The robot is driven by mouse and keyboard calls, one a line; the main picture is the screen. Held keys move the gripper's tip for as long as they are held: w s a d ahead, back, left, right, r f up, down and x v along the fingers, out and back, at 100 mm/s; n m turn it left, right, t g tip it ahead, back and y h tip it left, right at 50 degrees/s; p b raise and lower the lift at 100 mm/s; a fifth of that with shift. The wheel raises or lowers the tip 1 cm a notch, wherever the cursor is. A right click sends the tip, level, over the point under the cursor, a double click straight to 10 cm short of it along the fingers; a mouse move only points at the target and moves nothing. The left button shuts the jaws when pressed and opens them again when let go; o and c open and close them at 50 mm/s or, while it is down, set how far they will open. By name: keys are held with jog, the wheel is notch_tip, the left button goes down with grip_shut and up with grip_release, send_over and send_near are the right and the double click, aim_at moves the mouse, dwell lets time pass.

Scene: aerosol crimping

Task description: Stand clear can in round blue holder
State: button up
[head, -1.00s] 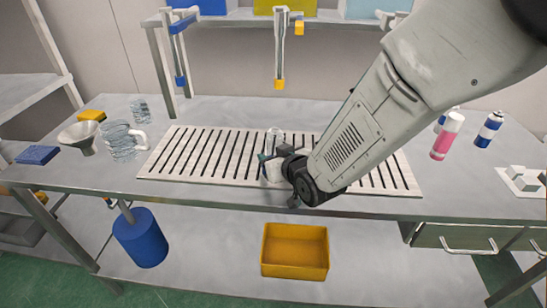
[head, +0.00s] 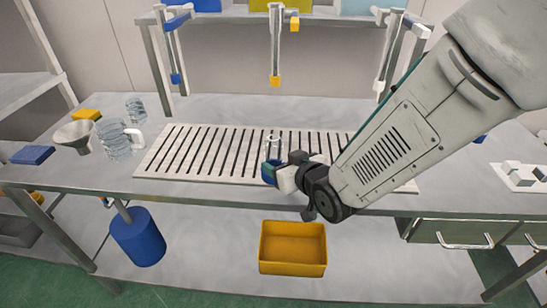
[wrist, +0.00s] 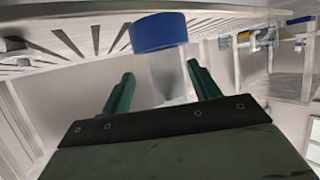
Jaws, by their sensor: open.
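The clear can (head: 272,141) stands upright over the slatted board, near its front middle. Its lower end is in the round blue holder (head: 268,173), which is partly hidden by my gripper in the head view. The wrist view, where the bench is at the top, shows the blue holder (wrist: 160,33) with the clear can (wrist: 167,75) extending from it between my fingers. My gripper (wrist: 160,69) is open, with one green finger on each side of the can and gaps visible. In the head view my gripper (head: 284,176) is just right of the holder.
The slatted board (head: 160,163) covers the bench middle. A clear jug (head: 114,142), funnel (head: 74,137), blue block (head: 32,155) and clear cup (head: 135,108) stand left. A white tray (head: 515,178) lies right. Dispensing heads (head: 275,80) hang behind; a yellow bin (head: 293,248) sits below.

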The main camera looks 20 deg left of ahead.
jog(key=v, duration=0.5)
jog(key=d+r+m+g+h, duration=0.1)
jog(key=d+r+m+h, duration=0.25)
jog(key=d, duration=0.85)
jog(key=d+r+m+g+h, duration=0.15)
jog(key=d+r+h, duration=0.25)
jog(key=d, duration=0.9)
jog(key=s+d+r+m+g+h, duration=0.1)
jog(key=s+d+r+m+g, duration=0.1)
jog(key=s+d, duration=0.4)
jog(key=s+d+r+m+g+h, duration=0.1)
jog(key=s+d, duration=0.5)
jog(key=s, duration=0.6)
jog(key=shift+s+r+m+g, duration=0.3)
jog(key=shift+r+m+g, duration=0.45)
jog(key=shift+g, duration=0.5)
